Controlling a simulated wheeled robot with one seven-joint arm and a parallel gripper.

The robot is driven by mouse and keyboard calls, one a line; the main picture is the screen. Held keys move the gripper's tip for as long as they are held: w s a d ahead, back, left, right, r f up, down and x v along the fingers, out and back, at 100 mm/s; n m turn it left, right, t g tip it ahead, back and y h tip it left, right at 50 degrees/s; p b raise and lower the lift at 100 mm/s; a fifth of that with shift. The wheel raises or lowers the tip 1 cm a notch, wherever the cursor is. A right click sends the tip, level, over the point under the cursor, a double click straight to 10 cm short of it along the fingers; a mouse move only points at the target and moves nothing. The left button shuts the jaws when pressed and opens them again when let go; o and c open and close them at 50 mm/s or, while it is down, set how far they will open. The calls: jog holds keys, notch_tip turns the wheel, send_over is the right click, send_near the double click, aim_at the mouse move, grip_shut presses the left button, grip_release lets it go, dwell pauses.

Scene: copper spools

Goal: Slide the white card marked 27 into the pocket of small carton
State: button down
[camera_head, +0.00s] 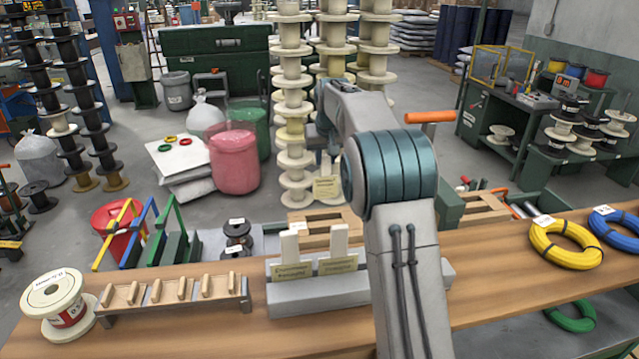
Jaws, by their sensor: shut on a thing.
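My arm rises from the front centre and bends away over the counter. My gripper (330,150) is at its far end, partly hidden behind the arm. It is shut on a pale upright piece with a tan label (326,188), above a wooden frame. Its marking is too small to read, so I cannot tell whether it is the card marked 27. Two similar pieces, a left one (290,258) and a right one (339,256), stand upright in a grey holder (315,297) on the counter. I cannot pick out the small carton or its pocket.
The wooden counter (520,290) carries a white spool (57,302), a pegged wooden rack (175,297) and yellow (566,243) and blue (615,232) coils. Tall spool stacks (293,120) stand behind. The counter right of the arm has bare room.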

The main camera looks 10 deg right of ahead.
jog(key=b, duration=0.3)
send_over(321, 194)
notch_tip(321, 194, down, 6)
jog(key=shift+w+f, duration=0.1)
jog(key=shift+f, duration=0.1)
jog(key=shift+f+b, duration=2)
jog(key=shift+f, duration=0.95)
jog(key=c, duration=1.1)
grip_release()
jog(key=v, duration=1.4)
jog(key=shift+w+b, duration=0.1)
jog(key=shift+b, duration=0.2)
